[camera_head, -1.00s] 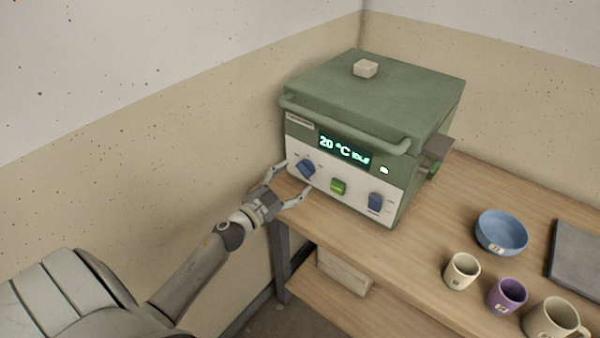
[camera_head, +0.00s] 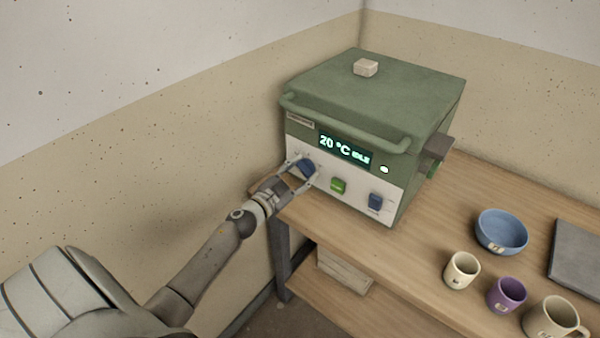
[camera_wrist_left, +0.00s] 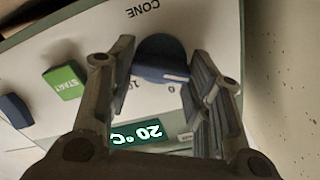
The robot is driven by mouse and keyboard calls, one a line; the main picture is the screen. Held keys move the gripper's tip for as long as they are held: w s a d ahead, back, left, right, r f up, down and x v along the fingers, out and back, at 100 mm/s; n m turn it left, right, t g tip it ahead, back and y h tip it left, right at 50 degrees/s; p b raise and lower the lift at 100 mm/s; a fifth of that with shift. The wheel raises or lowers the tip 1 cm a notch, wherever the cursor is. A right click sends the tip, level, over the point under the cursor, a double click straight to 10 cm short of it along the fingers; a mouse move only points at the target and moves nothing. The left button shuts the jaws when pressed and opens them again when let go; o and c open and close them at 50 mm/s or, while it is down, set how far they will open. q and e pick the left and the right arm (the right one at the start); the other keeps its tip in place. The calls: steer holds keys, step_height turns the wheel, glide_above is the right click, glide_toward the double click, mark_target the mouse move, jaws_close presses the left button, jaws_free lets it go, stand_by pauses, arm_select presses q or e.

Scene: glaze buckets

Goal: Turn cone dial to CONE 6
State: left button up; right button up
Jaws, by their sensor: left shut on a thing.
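The blue cone dial (camera_head: 307,168) is at the left end of the kiln's white control panel. My left gripper (camera_head: 303,174) is shut on it, with a finger on each side. In the left wrist view the dial (camera_wrist_left: 158,60) sits between the two fingers (camera_wrist_left: 160,85), upside down. The word CONE stands by it, and a pale pointer line on the dial lies near a small digit I cannot read surely. The green kiln (camera_head: 380,90) has a display (camera_head: 345,148) that reads 20 °C IDLE. My right gripper is not in view.
A green START button (camera_head: 338,186) and a second blue knob (camera_head: 375,202) are on the same panel. A blue bowl (camera_head: 501,231), a cream cup (camera_head: 462,270), a purple mug (camera_head: 506,295) and a beige mug (camera_head: 553,317) stand on the wooden bench at the right.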

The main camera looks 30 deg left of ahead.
arm_select(q)
steer(key=shift+c, duration=0.3)
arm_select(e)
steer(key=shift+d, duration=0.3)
arm_select(q)
steer(key=shift+m, duration=0.4)
steer(key=m, duration=0.3)
steer(key=shift+f+m+b, duration=0.1)
steer(key=shift+m+b, duration=0.25)
steer(key=shift+m, duration=0.05)
steer(key=m+b, duration=0.1)
steer(key=m, duration=0.3)
steer(key=shift+d, duration=0.1)
steer(key=shift+m+b, duration=0.3)
steer(key=shift+m, duration=1.1)
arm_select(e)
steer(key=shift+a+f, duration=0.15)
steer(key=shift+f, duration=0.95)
arm_select(q)
steer(key=shift+m, duration=0.3)
steer(key=shift+f, duration=0.1)
